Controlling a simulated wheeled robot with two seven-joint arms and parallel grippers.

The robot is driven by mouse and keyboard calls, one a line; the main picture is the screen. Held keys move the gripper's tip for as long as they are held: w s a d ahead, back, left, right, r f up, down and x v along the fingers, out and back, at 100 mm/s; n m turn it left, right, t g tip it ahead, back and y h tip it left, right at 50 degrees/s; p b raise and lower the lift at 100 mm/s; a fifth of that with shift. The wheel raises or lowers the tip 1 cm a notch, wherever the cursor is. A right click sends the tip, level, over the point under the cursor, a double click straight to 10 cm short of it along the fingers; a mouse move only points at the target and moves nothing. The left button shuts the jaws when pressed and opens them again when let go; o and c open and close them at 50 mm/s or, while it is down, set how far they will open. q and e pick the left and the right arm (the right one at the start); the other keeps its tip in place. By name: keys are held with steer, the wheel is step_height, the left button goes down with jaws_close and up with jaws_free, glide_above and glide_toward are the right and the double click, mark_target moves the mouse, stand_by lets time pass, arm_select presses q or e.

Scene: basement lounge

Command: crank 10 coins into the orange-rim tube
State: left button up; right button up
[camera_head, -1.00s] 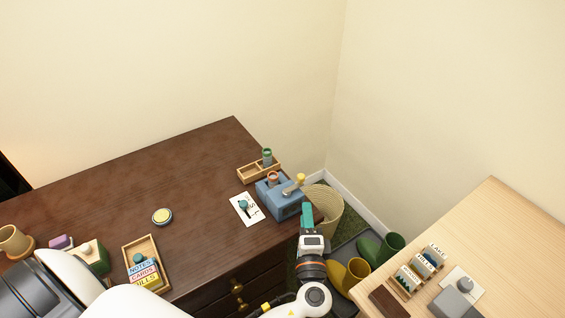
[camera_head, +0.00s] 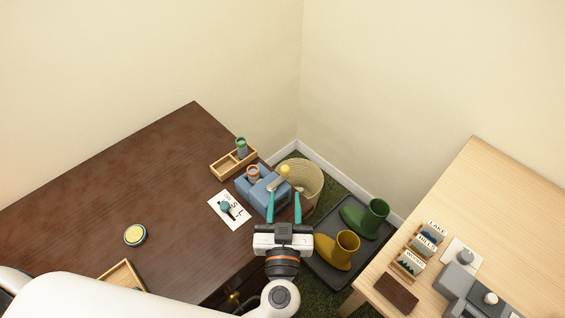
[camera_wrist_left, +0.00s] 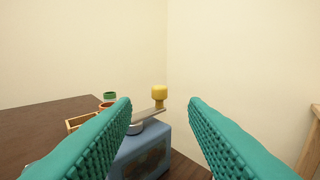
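A blue coin machine (camera_head: 258,193) stands at the right corner of the dark desk. Its grey crank arm (camera_head: 278,182) carries a yellow knob (camera_head: 285,171). An orange-rim tube (camera_head: 253,172) stands at the machine's back left. My left gripper (camera_head: 284,200) is open and empty just in front of the machine, its teal fingers apart. In the left wrist view the yellow knob (camera_wrist_left: 159,93) shows upright between the fingers but farther off, with the blue machine (camera_wrist_left: 150,152) below it. The left finger hides part of the machine and tube there. My right gripper is not in view.
A wooden tray (camera_head: 226,168) with a green-rim tube (camera_head: 242,146) is behind the machine. A white card (camera_head: 229,209) lies to its left. A light table (camera_head: 505,215) is at right.

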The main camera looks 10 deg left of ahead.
mark_target(285, 172)
arm_select(q)
steer(key=w+p, duration=0.1)
steer(key=w, duration=0.1)
steer(key=w+a+p, duration=0.1)
steer(key=w, duration=0.2)
steer(key=w+p, duration=0.1)
steer(key=w, duration=0.2)
steer(key=shift+a+r, duration=0.15)
steer(key=shift+a, duration=0.2)
steer(key=shift+w+a, duration=0.15)
steer(key=shift+w, duration=0.5)
steer(key=shift+c, duration=0.3)
steer(key=shift+f, duration=0.2)
jaws_close()
